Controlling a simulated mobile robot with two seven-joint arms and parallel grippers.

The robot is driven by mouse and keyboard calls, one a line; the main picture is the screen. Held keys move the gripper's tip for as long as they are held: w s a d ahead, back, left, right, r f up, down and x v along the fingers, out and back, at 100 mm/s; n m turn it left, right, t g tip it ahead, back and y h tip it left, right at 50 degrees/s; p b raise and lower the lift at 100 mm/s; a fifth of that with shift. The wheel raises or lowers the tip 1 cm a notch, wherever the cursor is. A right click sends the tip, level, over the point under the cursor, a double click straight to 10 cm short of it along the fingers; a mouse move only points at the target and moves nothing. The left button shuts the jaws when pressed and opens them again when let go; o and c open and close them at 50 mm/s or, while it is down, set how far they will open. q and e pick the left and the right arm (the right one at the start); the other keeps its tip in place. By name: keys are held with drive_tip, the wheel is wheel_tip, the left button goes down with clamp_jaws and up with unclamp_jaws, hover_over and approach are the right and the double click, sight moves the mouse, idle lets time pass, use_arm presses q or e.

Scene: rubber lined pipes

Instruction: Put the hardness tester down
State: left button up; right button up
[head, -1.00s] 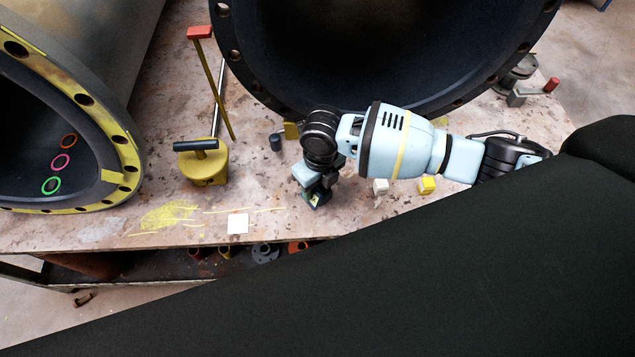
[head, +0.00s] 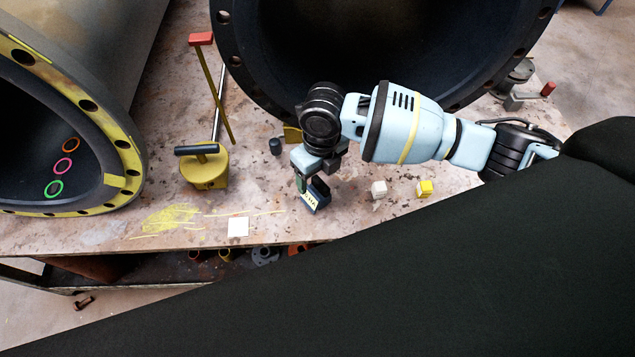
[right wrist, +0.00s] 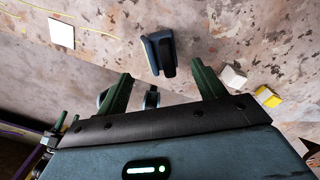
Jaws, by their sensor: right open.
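The hardness tester (head: 316,195) is a small dark blue block with a pale yellow label, on the bench top near its front edge. My right gripper (head: 303,176) is close by it, up and left of it in the head view. In the right wrist view the tester (right wrist: 158,54) lies past the tips of the two green fingers, with clear space around it. The right gripper (right wrist: 163,84) is open and empty there.
A white cube (head: 378,189) and a yellow cube (head: 424,188) sit to the right. A white square (head: 238,227) lies to the left near the bench edge. A yellow tool with a black handle (head: 205,168) stands further left. Large flanged pipes (head: 225,57) fill the back and left.

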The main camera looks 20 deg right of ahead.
wheel_tip(320, 180, up, 5)
drive_tip(key=shift+w+d+r, duration=0.1)
drive_tip(key=shift+d, duration=0.05)
drive_tip(key=shift+r, duration=0.25)
drive_tip(key=s+a+f+m+y, duration=0.1)
drive_tip(key=s+a+f+m, duration=0.1)
drive_tip(key=f+m, duration=0.1)
drive_tip(key=s+a+f+m+y, duration=0.2)
drive_tip(key=a+f+m, duration=0.1)
drive_tip(key=s+a+f+m+t+y, duration=0.1)
drive_tip(key=s+a+f+m, duration=0.1)
drive_tip(key=a+f+m, duration=0.1)
drive_tip(key=shift+s+a, duration=0.15)
drive_tip(key=shift+s, duration=0.2)
drive_tip(key=s+a+f+m+t+y, duration=0.1)
drive_tip(key=s+f+m+t+y, duration=0.15)
drive_tip(key=s+f+m, duration=0.6)
drive_tip(key=s+d+f+m+t+h, duration=0.2)
drive_tip(key=s+d+m+t+h, duration=0.2)
drive_tip(key=s+d+m, duration=1)
drive_tip(key=s+m+h, duration=0.1)
drive_tip(key=s+m, duration=0.3)
drive_tip(key=m, duration=0.2)
drive_tip(key=shift+s+d+m, duration=0.15)
drive_tip(key=shift+d+m, duration=0.2)
drive_tip(key=shift+d, duration=0.05)
